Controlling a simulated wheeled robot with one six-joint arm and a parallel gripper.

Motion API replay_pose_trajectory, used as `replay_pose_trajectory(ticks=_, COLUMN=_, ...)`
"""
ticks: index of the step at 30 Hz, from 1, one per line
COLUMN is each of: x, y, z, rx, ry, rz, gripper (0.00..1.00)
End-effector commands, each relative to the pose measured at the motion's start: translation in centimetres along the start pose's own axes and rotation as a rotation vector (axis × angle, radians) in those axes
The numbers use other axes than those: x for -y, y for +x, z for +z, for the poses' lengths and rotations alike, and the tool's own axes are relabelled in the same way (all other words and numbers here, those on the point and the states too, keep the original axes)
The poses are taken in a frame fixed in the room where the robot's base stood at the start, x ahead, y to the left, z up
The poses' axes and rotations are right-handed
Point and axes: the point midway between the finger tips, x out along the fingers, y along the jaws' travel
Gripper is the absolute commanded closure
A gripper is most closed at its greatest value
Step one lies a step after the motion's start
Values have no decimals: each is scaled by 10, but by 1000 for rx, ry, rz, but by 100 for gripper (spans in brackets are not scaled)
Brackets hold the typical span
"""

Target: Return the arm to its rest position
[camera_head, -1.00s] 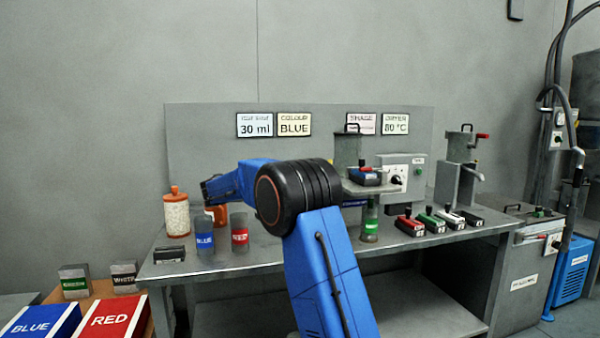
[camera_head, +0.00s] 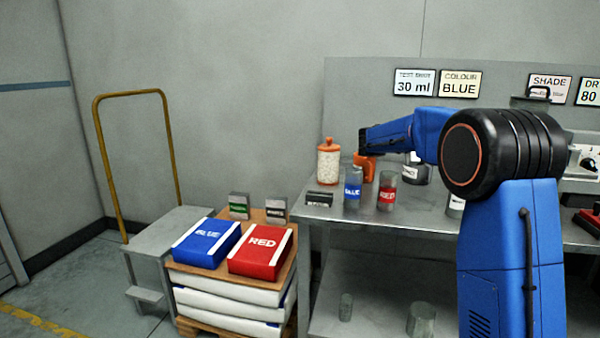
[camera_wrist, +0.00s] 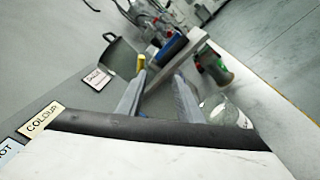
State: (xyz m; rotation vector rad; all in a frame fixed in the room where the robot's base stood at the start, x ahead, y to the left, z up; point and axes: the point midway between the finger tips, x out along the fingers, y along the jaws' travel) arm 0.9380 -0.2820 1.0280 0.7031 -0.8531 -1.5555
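My blue arm (camera_head: 510,250) rises at the right of the head view. It bends at a black joint, and its forearm reaches left above the bench (camera_head: 440,222). In the head view the end of the arm is near an orange object (camera_head: 365,166); I cannot tell whether they touch, and the fingers cannot be made out. In the wrist view my gripper (camera_wrist: 160,78) shows two grey fingers spread apart, with nothing visible held between them. Beyond them are a blue device (camera_wrist: 173,48) and a green-and-dark container (camera_wrist: 214,68).
On the bench stand an orange-lidded jar (camera_head: 329,163), a BLUE cup (camera_head: 352,190) and a RED cup (camera_head: 387,190). Floor at far left is clear.

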Motion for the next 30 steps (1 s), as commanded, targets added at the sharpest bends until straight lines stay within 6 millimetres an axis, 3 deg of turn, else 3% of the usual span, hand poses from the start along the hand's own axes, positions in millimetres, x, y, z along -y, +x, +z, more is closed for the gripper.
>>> replay_pose_trajectory(ticks=1, x=10, y=5, z=14, rx=-32, ry=6, rz=-35, gripper=67)
replay_pose_trajectory(ticks=6, x=53, y=14, z=47, rx=-145, ry=25, rz=-164, gripper=67)
replay_pose_trajectory(ticks=14, x=128, y=14, z=93, rx=-312, ry=74, rz=-368, gripper=67)
replay_pose_trajectory(ticks=23, x=220, y=-6, z=142, rx=-492, ry=167, rz=-611, gripper=67)
replay_pose_trajectory(ticks=30, x=295, y=-35, z=176, rx=-622, ry=263, rz=-813, gripper=67)
